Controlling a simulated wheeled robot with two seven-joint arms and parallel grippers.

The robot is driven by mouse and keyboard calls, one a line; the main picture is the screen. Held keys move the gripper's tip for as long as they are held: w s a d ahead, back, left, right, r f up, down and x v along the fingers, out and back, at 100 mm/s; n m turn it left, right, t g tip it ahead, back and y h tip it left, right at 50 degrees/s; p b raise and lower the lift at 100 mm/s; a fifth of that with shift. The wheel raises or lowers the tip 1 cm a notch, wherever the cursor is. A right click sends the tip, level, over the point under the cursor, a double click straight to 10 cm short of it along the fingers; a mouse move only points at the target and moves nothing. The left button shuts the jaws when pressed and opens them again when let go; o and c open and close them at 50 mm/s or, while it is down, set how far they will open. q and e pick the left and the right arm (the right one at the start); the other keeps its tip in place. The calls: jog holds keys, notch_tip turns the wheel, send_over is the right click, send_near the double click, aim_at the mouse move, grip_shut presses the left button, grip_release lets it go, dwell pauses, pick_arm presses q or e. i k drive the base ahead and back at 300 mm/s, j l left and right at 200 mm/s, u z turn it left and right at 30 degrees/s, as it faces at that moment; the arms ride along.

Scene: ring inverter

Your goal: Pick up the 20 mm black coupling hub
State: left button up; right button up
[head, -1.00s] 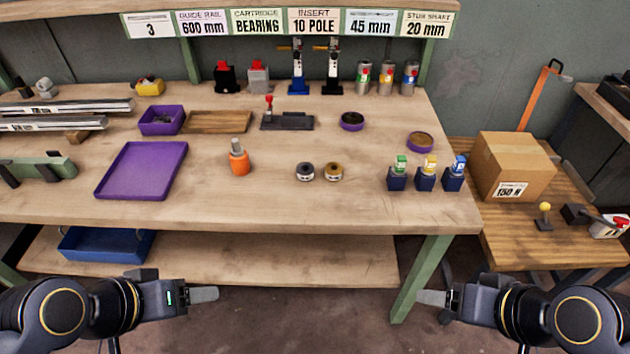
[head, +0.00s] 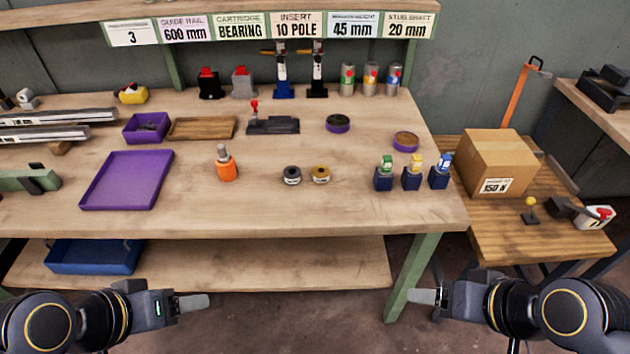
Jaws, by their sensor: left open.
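A small black hub (head: 292,175) sits on the middle of the workbench, just left of a similar brass-coloured hub (head: 321,174). Any size marking on it is too small to read. My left gripper (head: 194,302) is open and empty in front of the bench, below the tabletop's front edge. My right gripper (head: 427,297) is also in front of the bench, near the green bench leg. It is seen edge-on, so its jaws cannot be judged. Both grippers are well away from the hub.
An orange bottle (head: 226,166) stands left of the hubs. A purple tray (head: 88,205) lies farther left. Several small blue holders (head: 384,181) stand to the right. The tabletop in front of the hubs is clear. A cardboard box (head: 494,165) stands on a side table.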

aim_at(293, 176)
jog(key=i+j, duration=0.1)
jog(key=j, duration=0.4)
jog(key=i+j, duration=0.15)
jog(key=j, duration=0.35)
jog(key=i+j+z, duration=0.1)
jog(key=j, duration=0.4)
jog(key=i+j, duration=0.1)
jog(key=j, duration=0.4)
